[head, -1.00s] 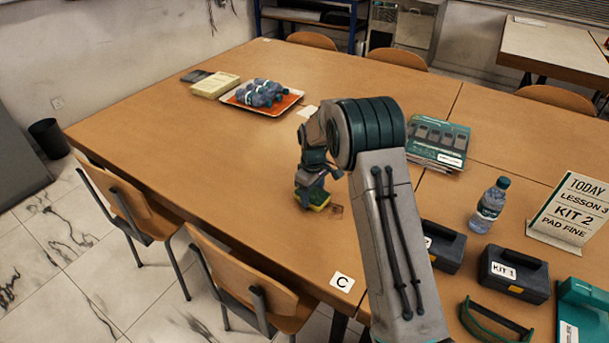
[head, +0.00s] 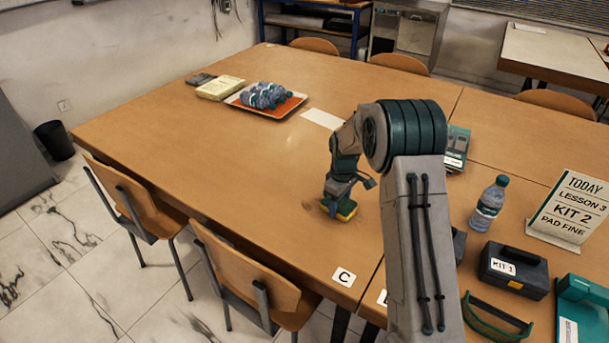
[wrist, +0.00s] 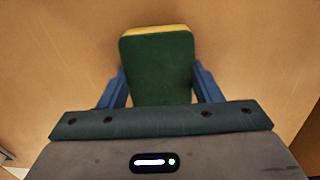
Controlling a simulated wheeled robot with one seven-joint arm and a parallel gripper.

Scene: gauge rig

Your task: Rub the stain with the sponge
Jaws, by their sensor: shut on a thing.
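My gripper (head: 339,200) is shut on the sponge (head: 346,212), which has a green side and a yellow side. The sponge is down at the table top, near the front edge by the C label. In the wrist view the sponge (wrist: 158,70) sits between my two blue fingers, green face towards the camera and a yellow strip at its far edge. A faint brown stain (head: 325,205) shows on the table just left of the sponge. The sponge and gripper may hide part of it.
An orange tray (head: 290,108) with several bottles stands at the back left. A water bottle (head: 488,204), a KIT 1 case (head: 512,270) and a lesson sign (head: 570,212) stand on the right. Two chairs are at the front edge. The table's left middle is clear.

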